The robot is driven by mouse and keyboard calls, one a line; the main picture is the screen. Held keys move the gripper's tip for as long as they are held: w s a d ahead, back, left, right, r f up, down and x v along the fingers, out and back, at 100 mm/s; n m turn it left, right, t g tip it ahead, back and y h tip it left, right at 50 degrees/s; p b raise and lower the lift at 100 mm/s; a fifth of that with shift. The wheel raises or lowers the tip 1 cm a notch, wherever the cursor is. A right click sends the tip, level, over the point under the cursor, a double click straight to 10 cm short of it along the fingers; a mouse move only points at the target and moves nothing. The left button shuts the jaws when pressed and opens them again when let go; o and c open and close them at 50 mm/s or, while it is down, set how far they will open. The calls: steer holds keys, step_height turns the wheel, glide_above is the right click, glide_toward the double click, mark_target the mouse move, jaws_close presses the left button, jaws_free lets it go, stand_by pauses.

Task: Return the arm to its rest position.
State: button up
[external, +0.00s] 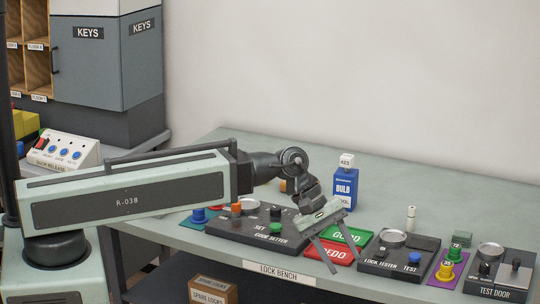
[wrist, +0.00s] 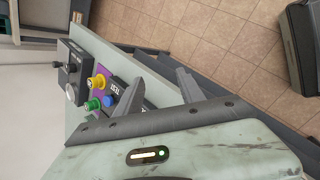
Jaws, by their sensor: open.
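My arm (external: 130,195) reaches right from its base over the lock bench (external: 500,162) in the external view. My gripper (external: 340,259) is tilted downward over the front of the bench, in front of the red REDO pad (external: 329,254) and the green pad (external: 352,236) behind it. Its two fingers are spread apart with nothing between them. In the wrist view my gripper (wrist: 168,84) is also open and empty, with floor and the bench edge beyond it.
The code setter (external: 240,233) lies left of my gripper, the lock tester (external: 380,268) right. A blue bulb box (external: 345,192) stands behind. A yellow knob piece (external: 446,271) and the test door unit (external: 495,285) are farther right. A door release panel (external: 62,150) and grey cabinet (external: 110,65) stand at left.

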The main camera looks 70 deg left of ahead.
steer(key=s+a+f+m+g+y, duration=0.1)
steer(key=s+m+g+y, duration=0.1)
steer(key=s+m, duration=0.3)
steer(key=s+a+f+m+g+y, duration=0.2)
steer(key=s+m, duration=0.3)
steer(key=m, duration=0.6)
steer(key=shift+s+a+f+g+y, duration=0.15)
steer(key=shift+s+a+g+y, duration=0.1)
steer(key=shift+g+y, duration=0.15)
